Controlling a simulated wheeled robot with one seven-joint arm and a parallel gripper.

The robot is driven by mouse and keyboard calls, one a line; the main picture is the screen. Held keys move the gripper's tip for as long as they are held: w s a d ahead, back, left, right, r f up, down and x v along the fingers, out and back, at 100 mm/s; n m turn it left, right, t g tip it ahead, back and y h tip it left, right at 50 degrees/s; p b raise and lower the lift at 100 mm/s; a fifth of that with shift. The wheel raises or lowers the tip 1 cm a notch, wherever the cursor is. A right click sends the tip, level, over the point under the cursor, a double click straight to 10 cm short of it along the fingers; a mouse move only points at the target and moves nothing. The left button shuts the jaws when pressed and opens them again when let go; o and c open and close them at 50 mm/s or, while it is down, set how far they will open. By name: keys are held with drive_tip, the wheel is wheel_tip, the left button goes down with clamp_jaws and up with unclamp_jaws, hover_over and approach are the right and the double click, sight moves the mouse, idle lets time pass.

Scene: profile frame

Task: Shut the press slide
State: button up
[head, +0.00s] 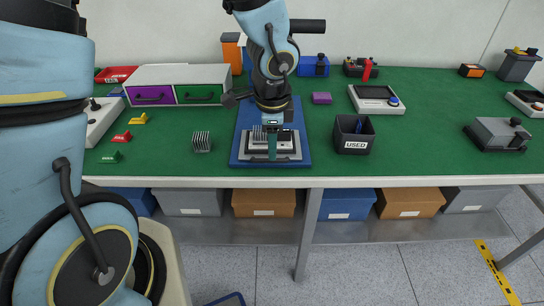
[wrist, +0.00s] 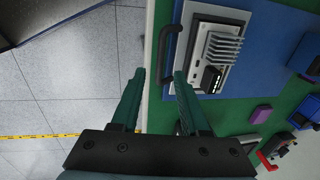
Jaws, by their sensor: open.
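The press (head: 286,146) is a low grey-white unit with metal fins, on the blue mat (head: 238,151) near the table's front edge. In the wrist view the unit (wrist: 205,60) shows its row of fins and a small dark block. A dark bar handle (wrist: 167,53) sticks out from its side facing the table's front edge. My gripper (wrist: 159,73) is open and empty, its green fingertips just short of the handle, one to each side of its line. I cannot tell whether either finger touches it. In the head view my gripper (head: 272,152) hangs over the press and hides part of it.
A black bin marked USED (head: 353,145) stands right of the mat. A finned grey block (head: 201,142) stands left. A drawer cabinet (head: 178,85) with purple and green fronts is behind left. A purple block (head: 322,98) lies behind right. Green tabletop between them is free.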

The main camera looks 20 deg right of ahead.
drive_tip(key=shift+w+d+f+b, duration=0.1)
drive_tip(key=shift+w+f+b, duration=0.1)
drive_tip(key=shift+f, duration=0.8)
drive_tip(key=shift+w+d+f+b, duration=0.1)
drive_tip(key=shift+w+f+b, duration=0.1)
drive_tip(key=shift+f, duration=0.8)
drive_tip(key=shift+a, duration=0.1)
drive_tip(key=shift+c, duration=0.2)
clamp_jaws()
